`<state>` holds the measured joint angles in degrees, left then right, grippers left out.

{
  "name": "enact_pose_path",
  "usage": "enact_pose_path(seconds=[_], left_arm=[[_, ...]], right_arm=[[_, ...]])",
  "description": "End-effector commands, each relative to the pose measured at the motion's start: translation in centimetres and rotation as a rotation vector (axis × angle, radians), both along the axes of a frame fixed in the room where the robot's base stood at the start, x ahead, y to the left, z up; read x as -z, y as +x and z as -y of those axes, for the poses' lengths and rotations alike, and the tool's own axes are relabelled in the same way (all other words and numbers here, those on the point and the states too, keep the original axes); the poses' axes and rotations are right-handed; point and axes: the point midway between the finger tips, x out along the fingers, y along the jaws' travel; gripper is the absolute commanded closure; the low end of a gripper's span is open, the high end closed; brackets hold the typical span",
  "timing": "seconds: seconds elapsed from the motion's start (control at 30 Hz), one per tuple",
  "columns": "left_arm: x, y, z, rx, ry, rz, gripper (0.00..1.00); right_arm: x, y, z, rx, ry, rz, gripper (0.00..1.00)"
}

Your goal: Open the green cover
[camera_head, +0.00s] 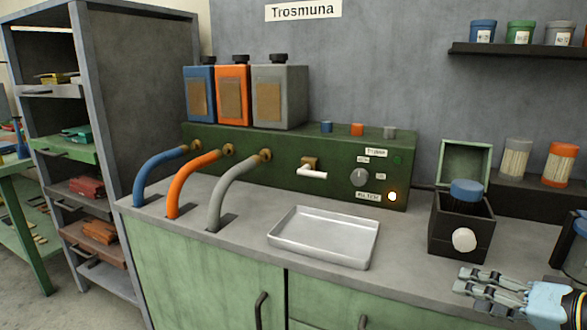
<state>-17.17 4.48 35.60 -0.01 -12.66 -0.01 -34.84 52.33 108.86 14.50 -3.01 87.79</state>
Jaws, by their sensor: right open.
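A green square cover (466,165) with a green rim stands upright at the back of a small black box (460,235) on the right of the counter. The box's top is uncovered. A blue round-topped thing (467,190) sticks up out of the box, and a white round knob (464,240) is on its front. My right gripper (472,284) is in the lower right corner, in front of and below the box. Its fingers point left, apart and empty, and touch nothing visible. My left gripper is not in view.
An empty metal tray (325,264) lies mid-counter. Behind it stands a green machine (290,160) with blue, orange and grey hoses and canisters on top. Jars of sticks (514,160) stand on a dark ledge behind the box. A dark object (572,240) stands at the right edge.

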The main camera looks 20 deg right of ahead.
Motion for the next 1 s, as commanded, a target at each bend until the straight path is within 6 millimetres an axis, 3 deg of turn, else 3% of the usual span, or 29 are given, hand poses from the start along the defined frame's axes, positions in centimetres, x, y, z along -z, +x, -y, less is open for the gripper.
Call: enact_pose_path(seconds=[0.03,0.17,0.4,0.83,1.0], left_arm=[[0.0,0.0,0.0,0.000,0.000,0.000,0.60],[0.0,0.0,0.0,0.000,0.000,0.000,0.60],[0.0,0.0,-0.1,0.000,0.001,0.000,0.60],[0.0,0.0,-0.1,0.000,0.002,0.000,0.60],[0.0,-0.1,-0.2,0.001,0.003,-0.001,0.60]], right_arm=[[1.1,-0.9,-1.9,0.003,-0.095,-0.034,0.45],[3.1,-3.8,-5.6,-0.056,-0.397,-0.177,0.45],[3.1,-8.8,-9.6,-0.246,-0.702,-0.411,0.45],[0.5,-15.9,-13.9,-0.591,-0.857,-0.657,0.45],[5.8,-14.8,-13.2,-0.591,-0.855,-0.680,0.45]])
